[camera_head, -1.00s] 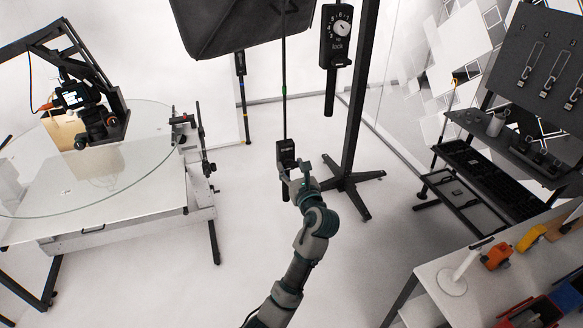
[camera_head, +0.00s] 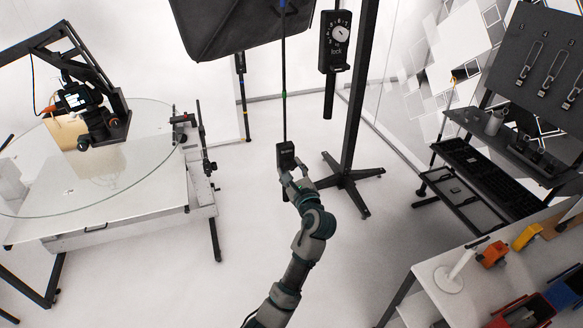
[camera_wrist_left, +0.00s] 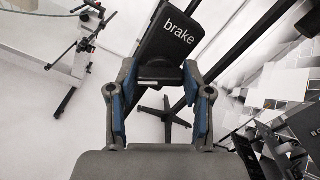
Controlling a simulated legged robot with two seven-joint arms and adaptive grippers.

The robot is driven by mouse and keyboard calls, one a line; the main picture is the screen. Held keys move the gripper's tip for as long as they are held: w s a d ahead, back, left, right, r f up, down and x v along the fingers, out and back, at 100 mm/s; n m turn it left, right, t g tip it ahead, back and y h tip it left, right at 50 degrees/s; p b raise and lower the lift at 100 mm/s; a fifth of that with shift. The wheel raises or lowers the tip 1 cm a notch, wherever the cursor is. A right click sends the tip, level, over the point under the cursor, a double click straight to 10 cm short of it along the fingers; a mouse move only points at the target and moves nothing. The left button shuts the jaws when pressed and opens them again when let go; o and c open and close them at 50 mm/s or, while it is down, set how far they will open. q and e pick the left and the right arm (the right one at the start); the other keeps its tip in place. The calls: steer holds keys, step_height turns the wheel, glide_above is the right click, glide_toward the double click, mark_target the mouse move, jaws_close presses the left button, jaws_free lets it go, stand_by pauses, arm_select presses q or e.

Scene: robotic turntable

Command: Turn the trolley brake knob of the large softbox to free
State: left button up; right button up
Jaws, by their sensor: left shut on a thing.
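The large softbox (camera_head: 235,28) is a dark box at the top of the head view, with a thin black pole hanging below it. At the pole's lower end is the small black brake box (camera_head: 286,153). In the left wrist view the brake box (camera_wrist_left: 176,32) is tilted and reads "brake". The black trolley brake knob (camera_wrist_left: 160,72) is at its lower end. My left gripper (camera_head: 292,178) is just below the box, and its two fingers (camera_wrist_left: 160,88) are shut on the knob from both sides. The knob's setting is hidden from me. My right gripper is not in view.
A glass turntable (camera_head: 120,180) with a camera rig (camera_head: 90,112) is at left. A bench (camera_head: 440,275) with coloured items is at lower right. Open floor surrounds my left arm.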

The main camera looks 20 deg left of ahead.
arm_select(q)
steer(key=n, duration=0.2)
steer(key=shift+r+n, duration=0.15)
steer(key=shift+n, duration=0.25)
steer(key=n, duration=0.2)
steer(key=shift+n, duration=0.4)
steer(key=n, duration=0.1)
steer(key=n+b, duration=0.1)
steer(key=n, duration=0.2)
steer(key=shift+a+f+b, duration=0.1)
steer(key=shift+f+b, duration=0.15)
steer(key=shift+b, duration=0.05)
steer(key=shift+f+n+b, duration=0.1)
steer(key=shift+n+b, duration=0.3)
steer(key=shift+n, duration=0.8)
steer(key=shift+f, duration=0.1)
